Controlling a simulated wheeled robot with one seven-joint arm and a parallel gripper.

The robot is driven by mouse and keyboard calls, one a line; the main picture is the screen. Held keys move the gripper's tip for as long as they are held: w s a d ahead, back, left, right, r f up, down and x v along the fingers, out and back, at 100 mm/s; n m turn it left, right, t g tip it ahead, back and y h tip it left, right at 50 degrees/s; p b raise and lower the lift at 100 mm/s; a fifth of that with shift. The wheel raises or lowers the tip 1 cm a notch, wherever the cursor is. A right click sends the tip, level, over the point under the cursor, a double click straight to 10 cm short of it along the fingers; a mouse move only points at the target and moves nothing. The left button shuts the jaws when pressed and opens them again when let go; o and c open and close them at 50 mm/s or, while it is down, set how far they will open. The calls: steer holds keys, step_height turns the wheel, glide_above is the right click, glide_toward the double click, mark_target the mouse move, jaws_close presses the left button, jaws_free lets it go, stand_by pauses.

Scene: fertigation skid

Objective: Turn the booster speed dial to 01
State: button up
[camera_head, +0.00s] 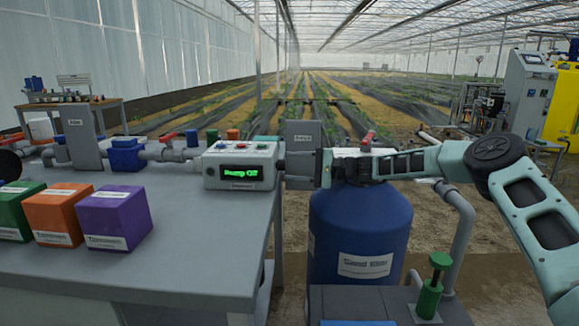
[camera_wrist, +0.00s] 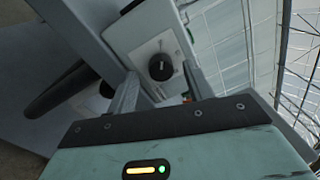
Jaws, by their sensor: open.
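A round black dial (camera_wrist: 160,67) with a pale pointer mark sits on a white panel (camera_wrist: 145,42) in the wrist view. Its label is too small to read, so I cannot tell if it is the booster speed dial. My gripper (camera_wrist: 161,88) is open, one finger on either side below the dial, which shows beyond the fingertips in the gap. I cannot tell if they touch it. In the head view my gripper (camera_head: 300,164) reaches left, at the right side of a white control box (camera_head: 212,168) with a green "Pump Off" display (camera_head: 241,173).
A dark curved handle (camera_wrist: 60,90) lies left of my gripper. A blue sand filter tank (camera_head: 360,225) stands below my arm. Purple (camera_head: 107,212) and orange (camera_head: 58,208) boxes sit on the grey bench (camera_head: 200,235).

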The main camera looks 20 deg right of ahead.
steer(key=p+v, duration=0.1)
steer(key=v, duration=1.4)
steer(key=shift+d, duration=0.2)
steer(key=shift+s, duration=0.1)
